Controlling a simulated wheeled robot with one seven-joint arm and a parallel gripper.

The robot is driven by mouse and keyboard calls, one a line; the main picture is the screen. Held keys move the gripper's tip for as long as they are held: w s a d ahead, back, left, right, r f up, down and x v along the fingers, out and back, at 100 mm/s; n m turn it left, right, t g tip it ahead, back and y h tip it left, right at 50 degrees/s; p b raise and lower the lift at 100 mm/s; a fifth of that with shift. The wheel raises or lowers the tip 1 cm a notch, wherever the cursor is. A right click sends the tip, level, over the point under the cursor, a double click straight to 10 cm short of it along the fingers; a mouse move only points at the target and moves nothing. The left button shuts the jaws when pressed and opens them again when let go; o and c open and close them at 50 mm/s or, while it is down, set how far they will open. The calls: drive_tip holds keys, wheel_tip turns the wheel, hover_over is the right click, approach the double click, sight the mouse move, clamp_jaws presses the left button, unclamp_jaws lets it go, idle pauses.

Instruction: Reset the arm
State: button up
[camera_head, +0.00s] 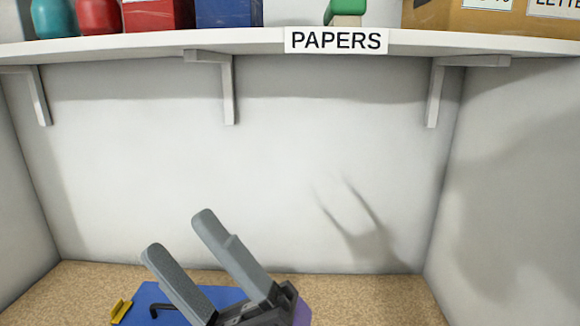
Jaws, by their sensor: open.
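My gripper (176,232) is in the lower middle of the head camera view. Its two grey fingers point up and to the left, spread apart, with nothing between them. It is in front of the white back wall and below the shelf. The fingertips look clear of the wall and the shelf. The rest of my arm is mostly out of view below the bottom edge.
A white shelf (130,43) on brackets carries a "PAPERS" label (336,40) and holds several items, including a red box (158,15). Below, a blue item (146,296) and a yellow item (120,311) lie on the speckled surface (370,297). Side walls enclose the space.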

drive_tip(key=s+d+f+m+t+h, duration=0.2)
drive_tip(key=d+f+m+t+h, duration=0.7)
drive_tip(key=m+h, duration=0.4)
drive_tip(key=s+d+f+m+t+h, duration=0.2)
drive_tip(key=d+f+m+t+h, duration=0.7)
drive_tip(key=m, duration=0.7)
drive_tip(key=s+d+f+m+g+h, duration=0.1)
drive_tip(key=s+d+f+g+h, duration=0.1)
drive_tip(key=s, duration=0.5)
drive_tip(key=s+d+f+g+h, duration=0.1)
drive_tip(key=s+d+f+g, duration=0.4)
drive_tip(key=s+f, duration=0.2)
drive_tip(key=s+d+f+m+g+h, duration=0.1)
drive_tip(key=s+d+f+g+h, duration=0.1)
drive_tip(key=s+f, duration=0.4)
drive_tip(key=s+d+g, duration=0.1)
drive_tip(key=d, duration=0.1)
drive_tip(key=shift+s+d+f+m+g+h, duration=0.25)
drive_tip(key=shift+d+f+m+g+h, duration=0.05)
